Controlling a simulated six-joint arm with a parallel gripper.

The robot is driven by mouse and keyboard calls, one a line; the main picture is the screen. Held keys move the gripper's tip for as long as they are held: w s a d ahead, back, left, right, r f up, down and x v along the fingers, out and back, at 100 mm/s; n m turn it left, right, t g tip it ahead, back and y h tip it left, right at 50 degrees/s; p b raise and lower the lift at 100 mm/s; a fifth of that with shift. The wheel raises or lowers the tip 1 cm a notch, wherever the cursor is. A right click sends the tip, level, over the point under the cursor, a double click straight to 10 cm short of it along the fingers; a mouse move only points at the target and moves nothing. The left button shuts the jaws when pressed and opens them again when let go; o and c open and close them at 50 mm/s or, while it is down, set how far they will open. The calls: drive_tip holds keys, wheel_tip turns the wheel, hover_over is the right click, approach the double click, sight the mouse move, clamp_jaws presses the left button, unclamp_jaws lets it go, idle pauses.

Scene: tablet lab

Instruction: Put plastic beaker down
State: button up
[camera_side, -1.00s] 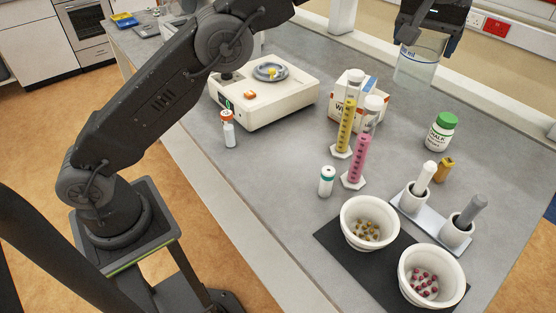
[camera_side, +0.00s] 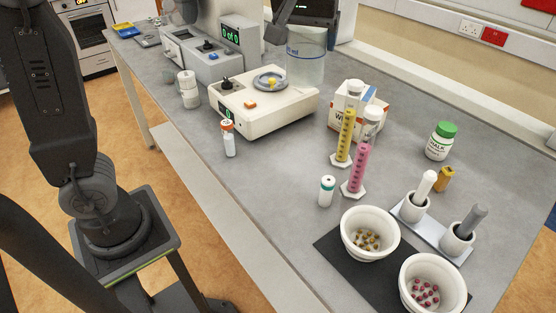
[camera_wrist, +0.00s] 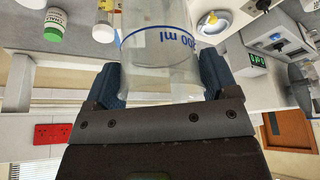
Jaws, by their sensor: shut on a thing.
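The clear plastic beaker (camera_side: 306,62) with a blue rim line and blue lettering is held by my gripper (camera_side: 290,28) in the side view, behind the cream balance-like machine at the back of the bench. The beaker (camera_wrist: 160,75) also fills the middle of the wrist view, between the two dark blue fingers of my gripper (camera_wrist: 160,85), which are shut on it. The beaker appears to be above the bench; its exact height is unclear. Its inside looks empty.
The cream machine (camera_side: 262,103) with a grey dish stands in front of the beaker. A white box (camera_side: 375,105), yellow cylinder (camera_side: 345,135) and pink cylinder (camera_side: 357,170) stand to the right. A green-capped chalk jar (camera_side: 440,141) is farther right. Bare bench lies between box and jar.

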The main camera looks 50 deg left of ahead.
drive_tip(key=s+a+f, duration=0.2)
drive_tip(key=s, duration=0.3)
wheel_tip(320, 180, down, 21)
drive_tip(key=shift+w+a+f, duration=0.1)
drive_tip(key=shift+w, duration=0.05)
drive_tip(key=o, duration=0.8)
drive_tip(key=shift+f, duration=0.1)
